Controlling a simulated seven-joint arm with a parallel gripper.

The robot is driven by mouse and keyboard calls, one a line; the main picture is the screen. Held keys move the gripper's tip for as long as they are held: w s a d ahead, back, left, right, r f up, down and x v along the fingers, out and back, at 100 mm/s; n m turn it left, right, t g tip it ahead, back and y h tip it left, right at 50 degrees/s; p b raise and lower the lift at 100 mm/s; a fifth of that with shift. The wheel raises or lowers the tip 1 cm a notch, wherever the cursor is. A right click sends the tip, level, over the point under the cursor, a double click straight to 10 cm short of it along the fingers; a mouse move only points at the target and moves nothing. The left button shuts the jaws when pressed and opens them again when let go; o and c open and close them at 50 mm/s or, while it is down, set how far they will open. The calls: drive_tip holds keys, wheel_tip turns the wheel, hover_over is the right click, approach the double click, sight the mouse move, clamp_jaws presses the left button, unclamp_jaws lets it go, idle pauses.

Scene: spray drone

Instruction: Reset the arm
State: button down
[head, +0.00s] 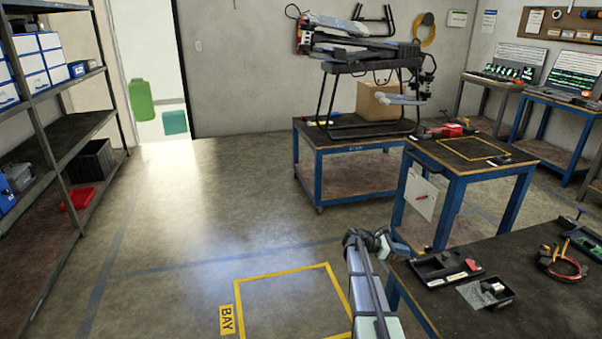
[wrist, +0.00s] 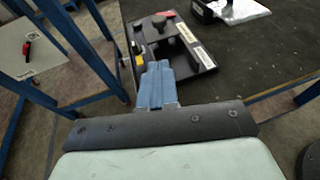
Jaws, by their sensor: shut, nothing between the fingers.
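My arm reaches up from the bottom edge of the head view, and its end bends right toward the near workbench (head: 500,312).
A shelf (head: 60,140) is at left. The floor around the yellow BAY square (head: 285,272) is clear.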

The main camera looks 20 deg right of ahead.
drive_tip(key=s+a+f+m+t+y, duration=0.1)
drive_tip(key=s+a+f+m+y, duration=0.5)
drive_tip(key=s+a+f+m, duration=0.35)
drive_tip(key=s+a+f+m+y, duration=0.5)
drive_tip(key=s+a+f+m, duration=0.25)
drive_tip(key=a+f, duration=0.4)
drive_tip(key=s+a+f+g+y, duration=0.1)
drive_tip(key=s+a+f, duration=0.2)
drive_tip(key=s+a, duration=0.4)
drive_tip(key=s+a+f+n+g+y, duration=0.1)
drive_tip(key=s+a+f, duration=0.3)
drive_tip(key=s, duration=0.9)
drive_tip(key=s+a+f+g+y, duration=0.1)
drive_tip(key=s+a+f, duration=0.3)
drive_tip(key=s+a, duration=0.6)
drive_tip(key=shift+s+a+f+n+g, duration=0.25)
drive_tip(key=shift+s+a+n+g, duration=0.1)
drive_tip(key=shift+s+g, duration=0.35)
drive_tip(key=c, duration=1.9)
unclamp_jaws()
drive_tip(key=shift+w, duration=0.1)
